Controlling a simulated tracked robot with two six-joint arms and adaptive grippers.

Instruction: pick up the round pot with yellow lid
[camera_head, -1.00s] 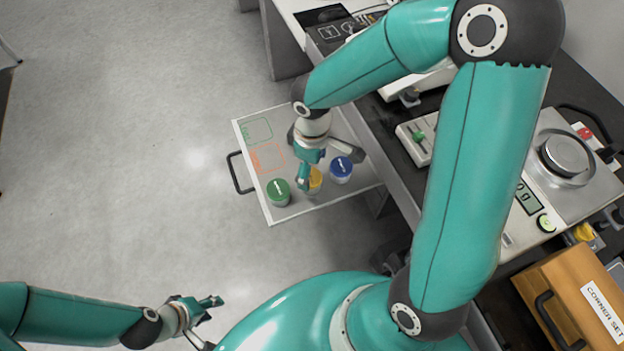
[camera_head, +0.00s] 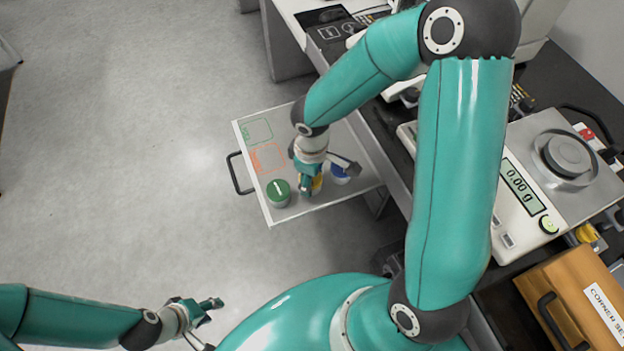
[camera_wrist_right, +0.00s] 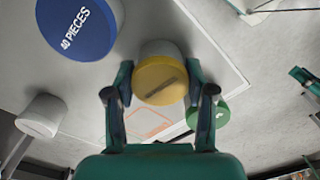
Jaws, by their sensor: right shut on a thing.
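The round pot with the yellow lid (camera_wrist_right: 160,80) sits between the two fingers of my right gripper (camera_wrist_right: 160,92) in the right wrist view. In the head view the yellow pot (camera_head: 317,184) is mostly hidden behind my right gripper (camera_head: 309,186), over the open drawer. My right gripper is shut on it. I cannot tell whether the pot still touches the drawer floor. My left gripper (camera_head: 209,308) is at the lower left of the head view, far from the pot, with its fingers apart and nothing visible between them.
A green-lidded pot (camera_head: 278,191) and a blue-lidded pot (camera_head: 340,171) stand in the open drawer (camera_head: 312,213), on either side of the yellow one. A scale (camera_head: 536,186) reading 0.00 g and a wooden box (camera_head: 572,287) are at right. Floor at left is clear.

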